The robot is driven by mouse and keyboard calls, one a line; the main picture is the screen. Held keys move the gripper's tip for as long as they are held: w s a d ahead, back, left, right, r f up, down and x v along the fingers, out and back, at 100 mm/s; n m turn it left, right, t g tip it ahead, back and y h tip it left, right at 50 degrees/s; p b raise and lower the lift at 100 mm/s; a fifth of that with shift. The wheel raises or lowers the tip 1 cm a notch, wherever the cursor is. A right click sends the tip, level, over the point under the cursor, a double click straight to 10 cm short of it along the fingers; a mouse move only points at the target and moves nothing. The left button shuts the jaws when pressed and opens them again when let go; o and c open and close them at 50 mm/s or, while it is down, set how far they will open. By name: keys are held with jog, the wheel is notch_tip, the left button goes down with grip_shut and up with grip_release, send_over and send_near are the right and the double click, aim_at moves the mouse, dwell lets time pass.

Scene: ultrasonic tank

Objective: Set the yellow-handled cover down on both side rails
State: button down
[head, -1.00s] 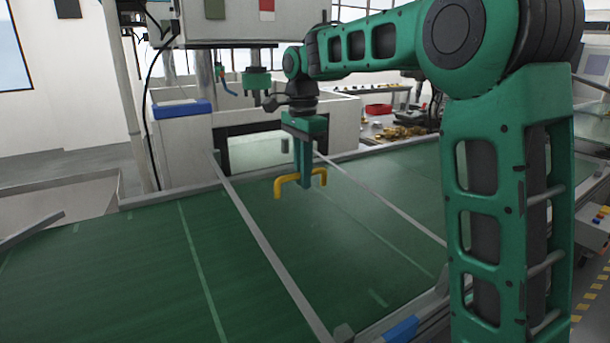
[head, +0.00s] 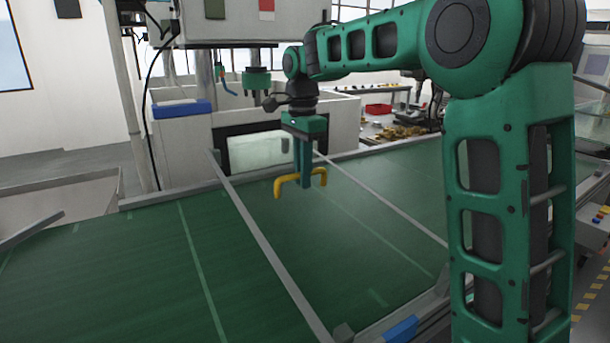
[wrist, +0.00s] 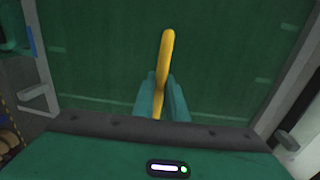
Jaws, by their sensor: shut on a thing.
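My gripper (head: 303,180) is shut on the yellow handle (head: 287,182), an arched bar, between the two grey side rails. In the wrist view the handle (wrist: 167,50) runs upright in the picture between my green fingers (wrist: 161,100). No cover plate stands out clearly below the handle; only green surface shows there, so its edges and any gap to the rails cannot be told. The left side rail (head: 259,239) runs from the tank side toward the front. The right side rail (head: 385,214) runs roughly alongside it, partly behind my gripper.
A white housing (head: 182,150) with a dark-framed opening stands behind the rails, and a blue block (head: 182,109) lies on it. A red tray (head: 378,110) and brass-coloured parts (head: 400,132) are at the back right. Green surface (head: 120,260) lies bare on the left.

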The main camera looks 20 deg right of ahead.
jog(key=shift+f, duration=1.4)
dwell(0.6)
jog(key=c, duration=1.7)
grip_release()
jog(key=r, duration=1)
jog(key=shift+w+r, duration=0.2)
jog(key=shift+r, duration=0.15)
